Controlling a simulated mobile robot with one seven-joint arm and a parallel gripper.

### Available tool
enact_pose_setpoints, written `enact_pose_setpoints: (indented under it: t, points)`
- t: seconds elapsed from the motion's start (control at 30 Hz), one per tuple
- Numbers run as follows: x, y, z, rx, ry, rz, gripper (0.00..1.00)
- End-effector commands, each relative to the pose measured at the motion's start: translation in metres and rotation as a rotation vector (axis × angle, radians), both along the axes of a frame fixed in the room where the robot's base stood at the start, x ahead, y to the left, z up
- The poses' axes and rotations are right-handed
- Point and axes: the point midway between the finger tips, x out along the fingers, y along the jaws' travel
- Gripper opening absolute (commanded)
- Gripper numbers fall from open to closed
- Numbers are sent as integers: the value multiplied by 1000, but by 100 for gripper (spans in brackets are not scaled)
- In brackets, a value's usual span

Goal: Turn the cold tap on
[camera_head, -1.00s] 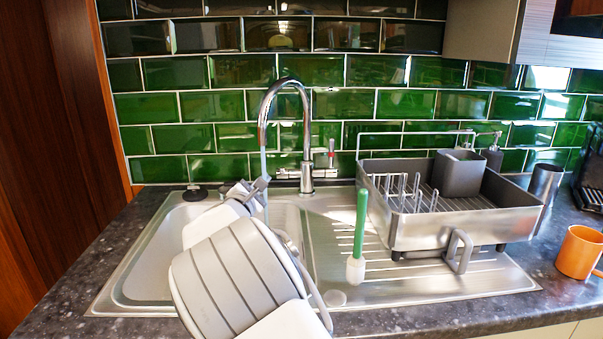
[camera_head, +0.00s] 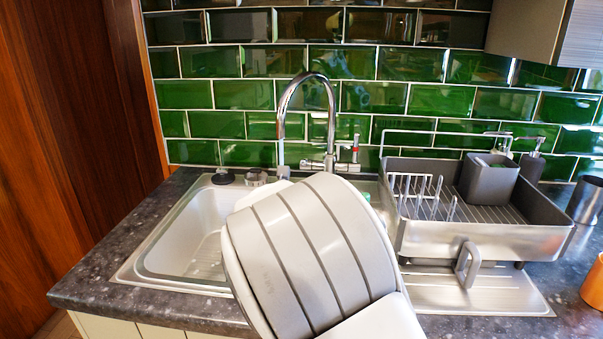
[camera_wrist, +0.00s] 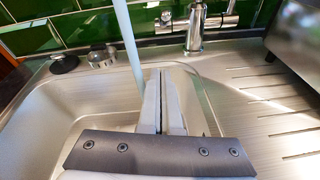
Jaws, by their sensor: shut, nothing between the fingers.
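The chrome mixer tap (camera_head: 330,120) stands behind the sink, with a tall curved spout. Its right lever (camera_head: 355,150) is upright with a red mark. The left lever (camera_wrist: 165,18) is on the other side of the tap body in the wrist view; its exact angle is hard to tell. A pale blue water stream (camera_wrist: 130,45) falls from the spout into the basin. My gripper (camera_wrist: 163,72) is shut and empty over the basin, just right of the stream and in front of the tap, apart from both levers. My own wrist hides it in the head view.
The steel sink basin (camera_head: 185,245) is below my gripper. A grey dish rack (camera_head: 470,240) stands on the drainer at right, with a grey cup (camera_head: 489,178) inside. An orange mug (camera_head: 593,285) is at the far right edge. Green tiles close off the back.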

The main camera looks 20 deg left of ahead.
Motion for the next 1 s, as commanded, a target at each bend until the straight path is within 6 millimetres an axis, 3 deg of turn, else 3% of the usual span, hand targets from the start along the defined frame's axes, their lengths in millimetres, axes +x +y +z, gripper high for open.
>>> enact_pose_setpoints:
  t: [0.4,0.6,1.0]
  points:
    - [69,12,-12,2,-2,-2,0]
    - [80,9,13,2,0,-2,0]
    - [84,9,18,2,-1,-1,0]
